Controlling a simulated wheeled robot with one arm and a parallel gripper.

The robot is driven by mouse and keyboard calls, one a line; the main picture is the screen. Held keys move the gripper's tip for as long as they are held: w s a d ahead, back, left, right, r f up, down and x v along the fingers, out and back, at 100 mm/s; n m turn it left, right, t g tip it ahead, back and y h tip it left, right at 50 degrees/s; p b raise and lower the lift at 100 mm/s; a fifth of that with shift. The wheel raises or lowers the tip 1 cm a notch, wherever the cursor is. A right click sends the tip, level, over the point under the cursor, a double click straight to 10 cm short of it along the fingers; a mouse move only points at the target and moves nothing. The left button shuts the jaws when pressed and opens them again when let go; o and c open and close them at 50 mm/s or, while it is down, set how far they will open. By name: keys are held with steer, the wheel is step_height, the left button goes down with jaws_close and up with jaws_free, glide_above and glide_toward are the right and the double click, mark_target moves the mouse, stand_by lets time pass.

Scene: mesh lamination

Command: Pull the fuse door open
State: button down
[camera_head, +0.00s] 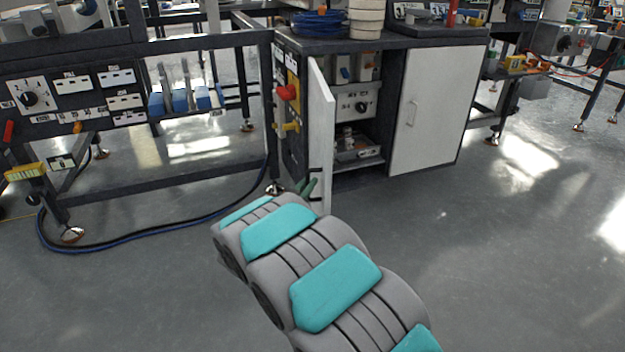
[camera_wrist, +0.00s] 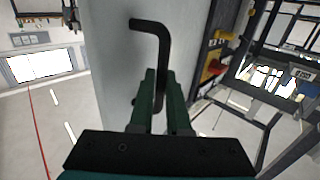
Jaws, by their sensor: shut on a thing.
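The fuse door is a white cabinet door (camera_head: 320,125), swung open at the left of the cabinet (camera_head: 440,39) and seen nearly edge-on in the head view. In the wrist view its pale panel (camera_wrist: 115,70) fills the middle. A black bar handle (camera_wrist: 162,40) stands on the door. My gripper (camera_wrist: 160,95) has green fingers, shut on the lower part of this handle. In the head view my gripper (camera_head: 308,189) shows small at the door's lower part, mostly hidden behind my grey and teal arm.
Inside the cabinet are a panel with a dial (camera_head: 361,106) and fittings. A second white door (camera_head: 432,108) to the right is closed. A red knob (camera_head: 288,92) sits on the cabinet's left side. A dark bench frame stands left, with a cable (camera_head: 150,235) on the floor. Floor at right is clear.

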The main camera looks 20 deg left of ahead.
steer(key=shift+r, duration=0.2)
steer(key=c, duration=0.9)
jaws_free()
steer(key=shift+f, duration=0.15)
steer(key=s, duration=0.5)
steer(key=s+a, duration=0.1)
steer(key=s, duration=0.1)
steer(key=shift+s, duration=0.35)
